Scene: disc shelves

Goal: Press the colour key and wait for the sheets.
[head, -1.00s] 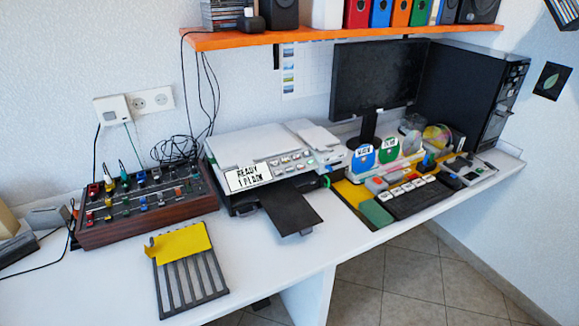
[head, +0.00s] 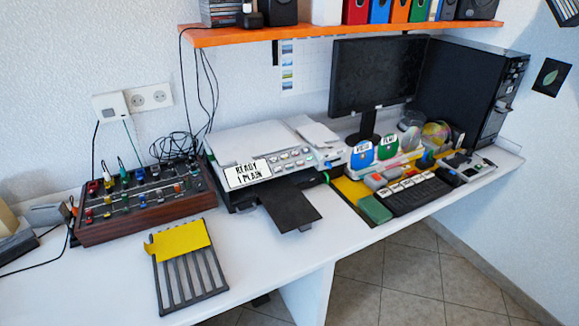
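The printer (head: 255,146) stands on the white desk with its lid shut. Its label-like display (head: 247,174) seems to read "READY 1 PLAIN". A panel of several small keys (head: 289,158) lies beside the display; the key markings are too small to read, so I cannot tell which is the colour key. The black output tray (head: 290,207) juts out at the front, and no sheet shows on it. Neither of my grippers is in view.
A wooden-sided mixer (head: 143,203) stands left of the printer. A slatted rack with a yellow top (head: 181,241) lies in front. A keyboard (head: 416,194), blue and green holders (head: 362,156) and a monitor (head: 376,77) are at right. The desk front is mostly clear.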

